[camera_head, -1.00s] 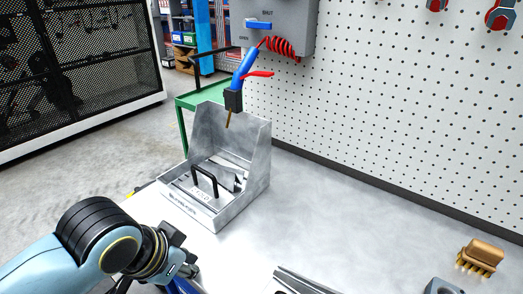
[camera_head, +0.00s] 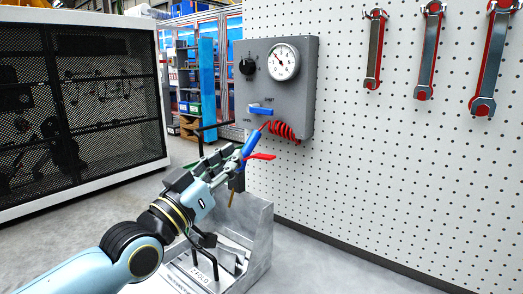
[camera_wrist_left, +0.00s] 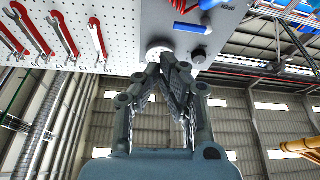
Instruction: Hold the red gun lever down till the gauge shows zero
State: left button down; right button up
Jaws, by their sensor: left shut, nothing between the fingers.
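The air gun (camera_head: 250,145) has a blue body and a red lever (camera_head: 263,156) sticking out to the right. It stands above a grey metal box, nozzle down. My left gripper (camera_head: 235,160) is shut and empty, its fingertips just left of the gun and overlapping it in the head view; I cannot tell if they touch. The round white gauge (camera_head: 283,62) is on the grey wall panel; its needle points to the upper left and its numbers are too small to read. In the left wrist view the gripper's fingertips (camera_wrist_left: 170,58) partly cover the gauge (camera_wrist_left: 157,48). My right gripper is out of view.
The grey panel (camera_head: 304,100) carries a black knob (camera_head: 247,67) and a blue valve handle (camera_head: 261,111) lying level. A coiled red hose (camera_head: 283,130) hangs below. The metal box (camera_head: 258,235) stands under the gun. Wrenches (camera_head: 375,50) hang on the pegboard at right.

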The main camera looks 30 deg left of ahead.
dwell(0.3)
pick_arm(q)
notch_tip(320, 180, up, 3)
jog(key=b, duration=0.6)
send_over(264, 157)
jog(key=s, duration=0.2)
jog(key=shift+w+d+f+b, duration=0.1)
jog(key=shift+w+f+b, duration=0.05)
jog(key=shift+f+b, duration=0.65)
jog(key=shift+w+d+f+b, duration=0.1)
jog(key=shift+f+b, duration=0.35)
jog(key=shift+f, duration=0.6)
jog(key=m+b, duration=0.1)
jog(key=b, duration=0.1)
jog(key=f+m+h+b, duration=0.1)
jog(key=b, duration=0.2)
jog(key=m+b, duration=0.1)
jog(key=b, duration=0.1)
jog(key=shift+s+d+f+m+h+b, duration=0.15)
jog(key=shift+d+f+m+h+b, duration=0.15)
jog(key=shift+d+f+b, duration=0.1)
jog(key=shift+f, duration=0.1)
